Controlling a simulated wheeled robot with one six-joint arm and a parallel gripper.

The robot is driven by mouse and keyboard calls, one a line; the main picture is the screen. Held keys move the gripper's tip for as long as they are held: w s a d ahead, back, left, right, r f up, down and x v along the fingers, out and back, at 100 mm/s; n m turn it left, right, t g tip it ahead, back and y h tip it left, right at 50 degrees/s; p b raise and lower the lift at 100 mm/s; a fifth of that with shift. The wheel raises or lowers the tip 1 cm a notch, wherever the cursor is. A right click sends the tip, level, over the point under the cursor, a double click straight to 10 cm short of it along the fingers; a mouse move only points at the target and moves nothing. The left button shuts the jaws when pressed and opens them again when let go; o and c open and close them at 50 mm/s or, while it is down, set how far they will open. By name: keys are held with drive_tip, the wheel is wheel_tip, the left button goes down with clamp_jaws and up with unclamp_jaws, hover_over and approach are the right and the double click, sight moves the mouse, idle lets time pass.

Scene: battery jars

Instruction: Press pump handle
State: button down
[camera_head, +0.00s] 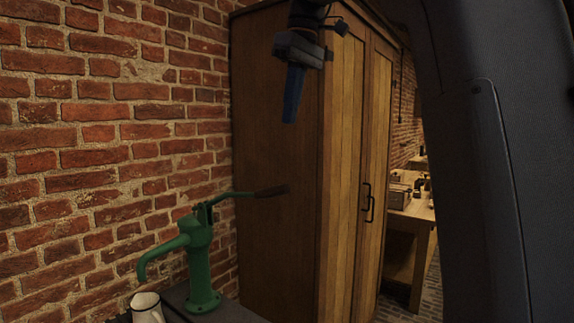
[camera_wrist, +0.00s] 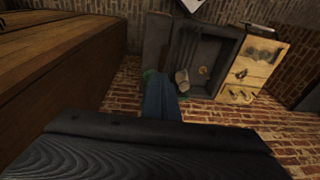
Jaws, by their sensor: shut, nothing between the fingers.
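A green hand pump (camera_head: 201,262) stands on a dark counter beside the brick wall in the head view, with its spout to the left. Its pump handle (camera_head: 272,191) reaches out to the right, nearly level with a slight upward tilt, and ends in a dark brown grip. My gripper (camera_head: 289,119) has blue fingers, shut and empty, pointing down. In the picture it is above the grip, with a clear gap. In the wrist view my gripper (camera_wrist: 162,112) covers most of the pump; only a bit of green shows beside the fingers. The handle cannot be made out there.
A tall wooden cabinet (camera_head: 275,130) stands close behind the handle. A pale jug (camera_head: 147,308) is under the spout; it also shows in the wrist view (camera_wrist: 182,80). A wooden workbench (camera_head: 413,213) is at the back right. My own dark body part fills the right side.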

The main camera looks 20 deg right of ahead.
drive_tip(key=p, duration=0.3)
hover_over(287, 184)
drive_tip(key=w, duration=0.2)
drive_tip(key=f, duration=1)
drive_tip(key=shift+s+d+f, duration=0.15)
drive_tip(key=shift+d+f, duration=0.05)
drive_tip(key=shift+f, duration=0.2)
drive_tip(key=shift+s+f, duration=0.15)
drive_tip(key=shift+f, duration=0.5)
drive_tip(key=shift+f, duration=0.1)
